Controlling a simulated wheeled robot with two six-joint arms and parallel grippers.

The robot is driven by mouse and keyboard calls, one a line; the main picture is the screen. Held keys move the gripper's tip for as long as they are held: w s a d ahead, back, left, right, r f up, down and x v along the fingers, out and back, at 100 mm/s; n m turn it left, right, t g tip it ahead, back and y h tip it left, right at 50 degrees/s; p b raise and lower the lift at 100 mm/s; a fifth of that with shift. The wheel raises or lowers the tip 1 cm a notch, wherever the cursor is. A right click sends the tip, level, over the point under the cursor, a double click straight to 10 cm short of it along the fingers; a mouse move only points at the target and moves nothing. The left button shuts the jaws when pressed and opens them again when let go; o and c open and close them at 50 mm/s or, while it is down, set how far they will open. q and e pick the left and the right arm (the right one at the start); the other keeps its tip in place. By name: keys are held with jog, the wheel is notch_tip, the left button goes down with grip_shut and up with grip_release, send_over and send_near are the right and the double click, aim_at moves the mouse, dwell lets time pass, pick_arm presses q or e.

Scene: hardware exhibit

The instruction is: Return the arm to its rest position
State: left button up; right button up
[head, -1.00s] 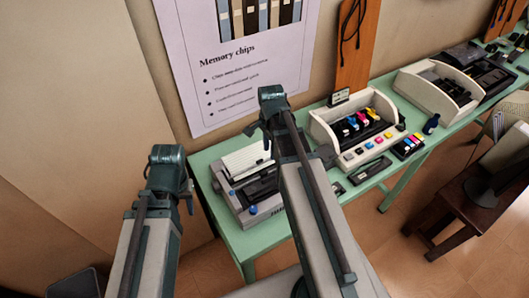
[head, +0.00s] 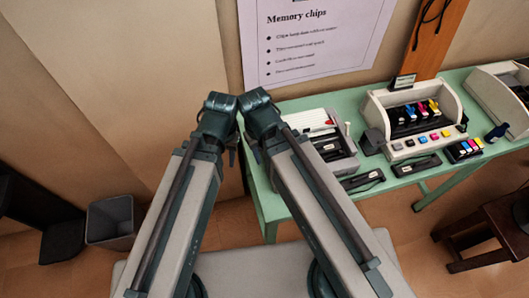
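Both of my arms rise from the bottom middle of the head view and lean inward. The dark teal joint at the top of my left arm (head: 180,215) is close beside the joint at the top of my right arm (head: 315,210). I cannot tell if the two joints touch. The parts of the arms beyond these joints are mostly hidden behind them. Neither gripper's fingers can be made out, and no held object shows.
A green table (head: 270,203) along the wall holds a printer (head: 325,140), a second printer with colored cartridges (head: 415,110) and small dark parts. A wooden stool (head: 490,230) stands at right, a grey bin (head: 110,220) at left. A poster (head: 310,45) hangs behind.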

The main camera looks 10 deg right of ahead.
pick_arm(q)
notch_tip(320, 180, down, 7)
jog(key=b, duration=0.7)
pick_arm(e)
notch_tip(320, 180, down, 7)
pick_arm(q)
jog(key=shift+d+f, duration=0.1)
pick_arm(e)
jog(key=shift+d+f, duration=0.1)
dwell(0.4)
